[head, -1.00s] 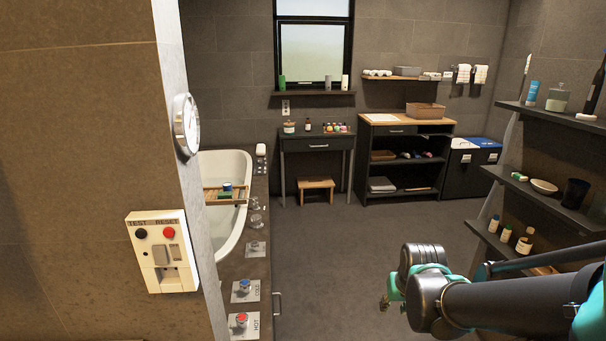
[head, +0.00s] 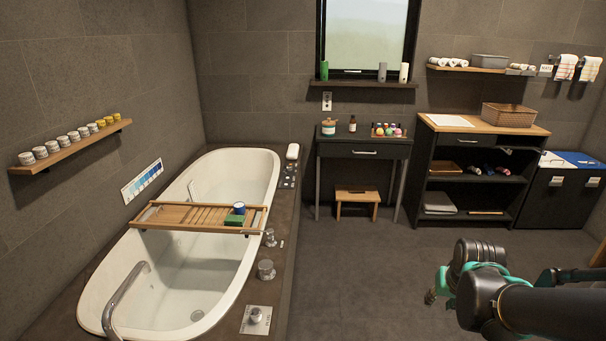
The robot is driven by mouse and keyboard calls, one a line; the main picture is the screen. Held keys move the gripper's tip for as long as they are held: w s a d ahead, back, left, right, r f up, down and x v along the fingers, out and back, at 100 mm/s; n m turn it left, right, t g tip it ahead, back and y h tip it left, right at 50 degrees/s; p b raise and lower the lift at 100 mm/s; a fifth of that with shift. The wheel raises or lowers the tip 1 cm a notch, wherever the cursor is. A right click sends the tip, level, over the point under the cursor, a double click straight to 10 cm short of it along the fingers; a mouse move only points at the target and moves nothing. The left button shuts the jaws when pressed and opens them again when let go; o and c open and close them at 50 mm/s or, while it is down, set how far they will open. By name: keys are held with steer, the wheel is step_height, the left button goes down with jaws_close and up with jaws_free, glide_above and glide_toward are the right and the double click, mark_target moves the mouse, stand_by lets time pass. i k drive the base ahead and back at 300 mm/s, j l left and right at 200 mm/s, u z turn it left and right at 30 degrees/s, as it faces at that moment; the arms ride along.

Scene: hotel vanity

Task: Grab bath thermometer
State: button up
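I cannot make out a bath thermometer for certain. The white bathtub (head: 88,305) stands at the left with a wooden bath tray (head: 180,216) across it. On the tray's right end are a green block (head: 234,220) and a small blue-and-white item (head: 239,208). A rounded white object (head: 292,151) stands on the dark surround at the tub's far right corner. My gripper (head: 433,297) is at lower right, over open floor and well apart from the tub; its fingers are mostly hidden by my arm.
A wall shelf (head: 70,148) with several small jars is at left. A dark side table (head: 362,149), a low wooden stool (head: 357,195) and a shelf unit (head: 463,170) line the back wall. Metal taps (head: 265,269) line the tub's right surround. The middle floor is clear.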

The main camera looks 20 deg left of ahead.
mark_target(240, 208)
steer(key=i, duration=1.95)
steer(key=i+l+u, duration=0.1)
steer(key=i+u, duration=0.3)
steer(key=i, duration=0.15)
steer(key=i+l+u, duration=0.3)
steer(key=i+u, duration=0.25)
steer(key=u, duration=1.85)
